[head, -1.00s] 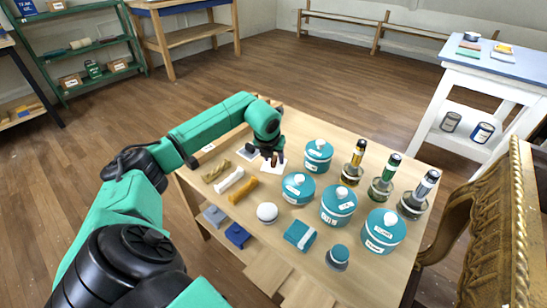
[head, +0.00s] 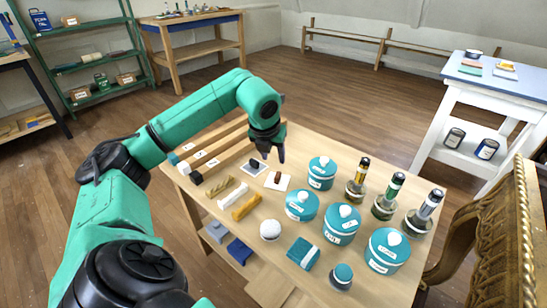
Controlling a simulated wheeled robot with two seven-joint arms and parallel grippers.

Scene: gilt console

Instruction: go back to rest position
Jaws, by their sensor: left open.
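My left gripper (head: 268,157) hangs above the back left of the wooden table (head: 318,143), fingers pointing down. It is open and holds nothing. Below it, two small dark brown pieces lie on white cards; one card (head: 278,181) is clear of the gripper and the other (head: 251,169) is just to its left. My left arm reaches in from the left edge of the head view. My right gripper is not in view.
Teal-lidded jars (head: 341,224) and bottles (head: 386,197) crowd the table's right side. A white ball (head: 270,230) and folded teal cloth (head: 303,253) lie in front. A gilt console (head: 512,240) stands close on the right. Open floor lies behind the table.

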